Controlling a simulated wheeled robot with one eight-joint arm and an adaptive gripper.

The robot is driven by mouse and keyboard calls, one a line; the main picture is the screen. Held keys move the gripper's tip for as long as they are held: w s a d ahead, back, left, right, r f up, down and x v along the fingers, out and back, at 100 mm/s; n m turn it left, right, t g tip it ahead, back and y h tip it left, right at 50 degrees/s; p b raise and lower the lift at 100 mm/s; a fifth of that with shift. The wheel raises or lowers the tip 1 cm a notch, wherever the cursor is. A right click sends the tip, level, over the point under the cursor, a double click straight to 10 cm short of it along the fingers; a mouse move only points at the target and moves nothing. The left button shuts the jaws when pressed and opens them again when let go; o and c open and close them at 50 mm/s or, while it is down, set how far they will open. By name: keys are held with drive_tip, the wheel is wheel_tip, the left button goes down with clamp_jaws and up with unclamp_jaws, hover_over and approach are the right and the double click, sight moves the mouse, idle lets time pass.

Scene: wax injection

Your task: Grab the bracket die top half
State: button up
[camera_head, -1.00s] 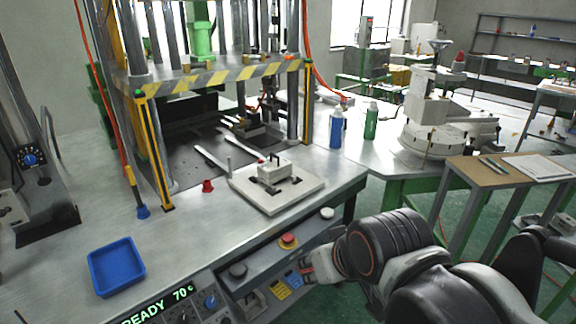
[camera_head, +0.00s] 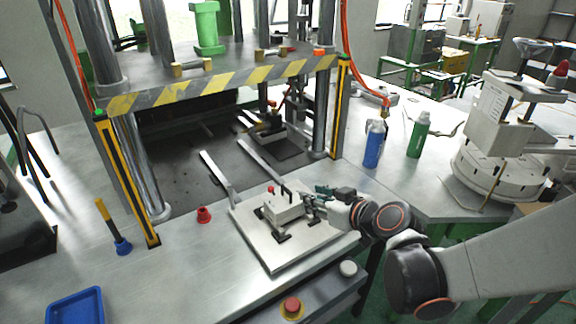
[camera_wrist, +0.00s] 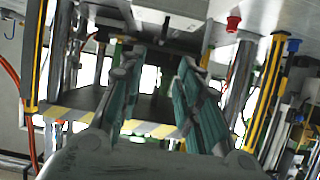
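The bracket die, a small pale grey block (camera_head: 283,212) with a dark upright handle on top, sits on a square light plate (camera_head: 272,254) on the bench. I cannot make out the seam between its top half and lower half. My gripper (camera_head: 308,207) is at the right side of the block, close to it; I cannot tell whether it touches. In the wrist view, the two green-padded fingers of my gripper (camera_wrist: 158,72) stand apart with nothing clearly between them. A pale block, likely the die (camera_wrist: 170,16), shows at the top edge beyond the fingertips.
The press with a striped beam (camera_head: 220,83) stands behind the plate. A red knob (camera_head: 204,215) lies left of the plate, and a blue tray (camera_head: 76,306) is at the lower left. Blue (camera_head: 374,144) and green (camera_head: 418,135) bottles stand at the right.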

sight(287, 189)
drive_tip(key=b+x, duration=0.2)
drive_tip(key=x, duration=0.7)
drive_tip(key=shift+w+a, duration=0.2)
drive_tip(key=shift+a, duration=0.05)
drive_tip(key=b+x, duration=0.2)
drive_tip(key=x, duration=0.3)
drive_tip(key=shift+a+f+b, duration=0.1)
drive_tip(key=shift+f+b, duration=0.1)
drive_tip(key=shift+b, duration=0.1)
drive_tip(key=shift+r, duration=0.1)
clamp_jaws()
